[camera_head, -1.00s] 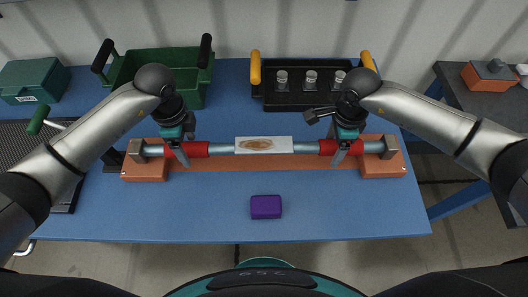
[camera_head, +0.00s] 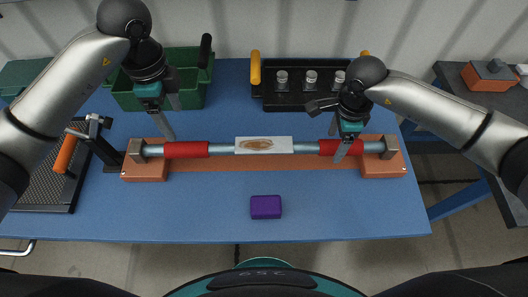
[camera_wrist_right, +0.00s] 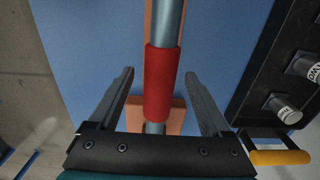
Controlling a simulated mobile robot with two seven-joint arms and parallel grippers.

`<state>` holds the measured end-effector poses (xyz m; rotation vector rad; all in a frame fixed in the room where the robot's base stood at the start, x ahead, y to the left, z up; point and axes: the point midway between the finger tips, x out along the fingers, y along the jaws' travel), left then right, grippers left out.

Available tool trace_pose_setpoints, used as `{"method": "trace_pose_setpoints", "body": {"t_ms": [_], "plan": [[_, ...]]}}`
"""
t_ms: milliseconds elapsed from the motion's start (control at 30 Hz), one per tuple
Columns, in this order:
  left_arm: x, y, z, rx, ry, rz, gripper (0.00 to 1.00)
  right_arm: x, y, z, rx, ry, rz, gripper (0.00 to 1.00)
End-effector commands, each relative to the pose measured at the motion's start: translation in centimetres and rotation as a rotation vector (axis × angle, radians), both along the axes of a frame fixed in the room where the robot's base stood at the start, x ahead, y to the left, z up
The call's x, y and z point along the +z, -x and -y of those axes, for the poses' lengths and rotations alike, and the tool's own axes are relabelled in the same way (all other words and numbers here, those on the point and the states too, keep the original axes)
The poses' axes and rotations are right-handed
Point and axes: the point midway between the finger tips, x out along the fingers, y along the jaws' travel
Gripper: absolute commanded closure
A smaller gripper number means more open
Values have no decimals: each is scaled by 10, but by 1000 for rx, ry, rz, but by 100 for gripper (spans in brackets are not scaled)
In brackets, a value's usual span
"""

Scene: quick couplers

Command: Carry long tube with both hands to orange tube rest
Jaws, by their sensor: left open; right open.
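The long tube (camera_head: 222,149) is grey with two red grip sleeves and a white label with a brown mark. It lies level in the orange tube rest (camera_head: 146,170), its ends at the grey brackets of the two orange blocks. My left gripper (camera_head: 168,126) is open and empty, above and behind the left red sleeve, apart from it. My right gripper (camera_head: 341,143) is open at the right red sleeve. In the right wrist view its fingers stand on either side of the red sleeve (camera_wrist_right: 162,85), with gaps on both sides.
A purple block (camera_head: 265,207) lies in front of the tube. A green crate (camera_head: 190,95) and a black tray (camera_head: 290,101) with several silver fittings stand behind. A dark grated fixture (camera_head: 45,180) with an orange-handled lever is at left. The blue table's front is mostly clear.

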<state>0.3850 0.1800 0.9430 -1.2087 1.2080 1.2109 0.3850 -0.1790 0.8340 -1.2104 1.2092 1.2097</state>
Motion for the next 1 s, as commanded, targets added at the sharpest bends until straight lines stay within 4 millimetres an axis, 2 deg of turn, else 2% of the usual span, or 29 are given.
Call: {"method": "trace_pose_setpoints", "body": {"t_ms": [33, 200, 400, 600, 1000], "plan": [[0, 0, 0, 0, 0, 0, 18, 13, -2, 0, 0, -1, 5, 18], [0, 0, 0, 0, 0, 0, 18, 50, -1, 0, 0, 0, 5, 18], [-1, 0, 0, 0, 0, 0, 18, 82, -1, 0, -1, -1, 3, 18], [-1, 0, 0, 0, 0, 0, 18, 94, 0, 0, -1, 0, 1, 18], [-1, 0, 0, 0, 0, 0, 18, 94, 0, 0, -1, 0, 0, 18]]}}
